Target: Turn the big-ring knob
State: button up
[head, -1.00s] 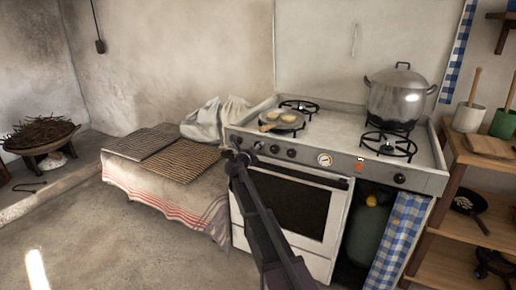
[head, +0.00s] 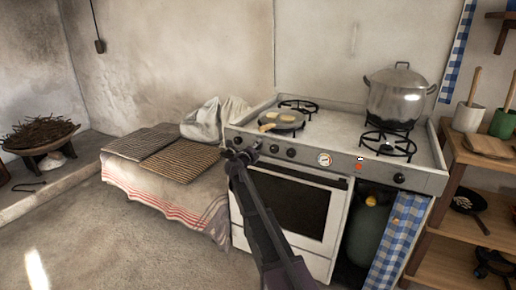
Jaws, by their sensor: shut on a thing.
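The white stove's grey front panel (head: 340,163) carries several dark knobs. My gripper (head: 238,154) is at the left end of this panel, shut on a knob there that its fingers mostly hide. Just right of the gripper are a knob (head: 257,146), a second knob (head: 274,149) and a third knob (head: 291,153). Another knob (head: 399,178) is at the far right of the panel. The ring marks are too small to read, and I cannot see the angle of the held knob.
A pan (head: 282,121) with flat breads is on the left burner. A large lidded pot (head: 397,97) stands on the right burner. The oven door handle (head: 300,176) runs below the panel. A cloth-covered bench (head: 165,190) with grates is left of the stove.

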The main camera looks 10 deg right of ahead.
jog(key=n, duration=0.4)
jog(key=shift+n, duration=0.3)
jog(key=n, duration=0.4)
jog(key=shift+n, duration=0.3)
jog(key=shift+s, duration=0.1)
jog(key=o, duration=1.1)
jog(key=shift+o, duration=0.2)
jog(key=shift+a, duration=0.1)
jog(key=v, duration=1.1)
jog(key=shift+s+a, duration=0.2)
jog(key=shift+s, duration=0.15)
jog(key=shift+r, duration=0.1)
